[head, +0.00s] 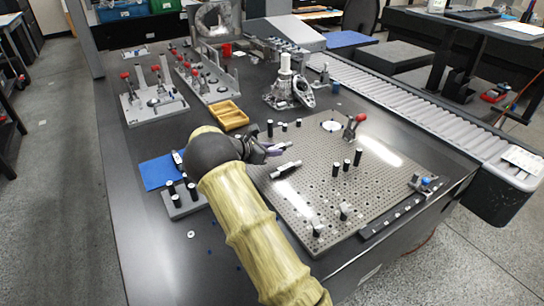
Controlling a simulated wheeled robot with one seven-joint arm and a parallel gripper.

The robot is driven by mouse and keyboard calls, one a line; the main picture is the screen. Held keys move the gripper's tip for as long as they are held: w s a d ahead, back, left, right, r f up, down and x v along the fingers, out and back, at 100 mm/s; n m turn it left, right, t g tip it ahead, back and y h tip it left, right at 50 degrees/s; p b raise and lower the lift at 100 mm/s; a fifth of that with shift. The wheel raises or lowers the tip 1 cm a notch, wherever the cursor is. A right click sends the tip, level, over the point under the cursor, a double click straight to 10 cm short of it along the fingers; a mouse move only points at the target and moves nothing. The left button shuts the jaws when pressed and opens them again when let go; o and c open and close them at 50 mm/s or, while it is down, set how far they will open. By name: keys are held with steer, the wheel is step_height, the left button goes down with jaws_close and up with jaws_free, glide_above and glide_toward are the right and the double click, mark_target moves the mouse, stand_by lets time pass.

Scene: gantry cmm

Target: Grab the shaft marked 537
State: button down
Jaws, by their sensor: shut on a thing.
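My gripper (277,150) is at the left edge of the perforated plate, partly hidden by my own wrist. It is shut on a shaft. A grey shaft with a dark end (285,170) shows slanted just below the fingers; the contact itself is too small to make out. No number is legible on any shaft, so I cannot tell which is marked 537. Several black shafts stand upright: a pair on the plate (346,165), a few at the plate's back left (270,128), and several in a grey block (181,202) left of my arm.
The perforated plate (388,192) carries a red-handled clamp (350,128) and small fixtures. A yellow tray (231,117) and clamp fixtures (152,100) stand behind. A blue mat (157,172) lies left of my wrist. A roller conveyor (420,105) runs along the right. The table's front left is mostly clear.

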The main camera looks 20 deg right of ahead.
mark_target(272, 148)
step_height(272, 148, up, 6)
steer(key=shift+r+p, duration=0.1)
steer(key=shift+p, duration=0.3)
stand_by(0.4)
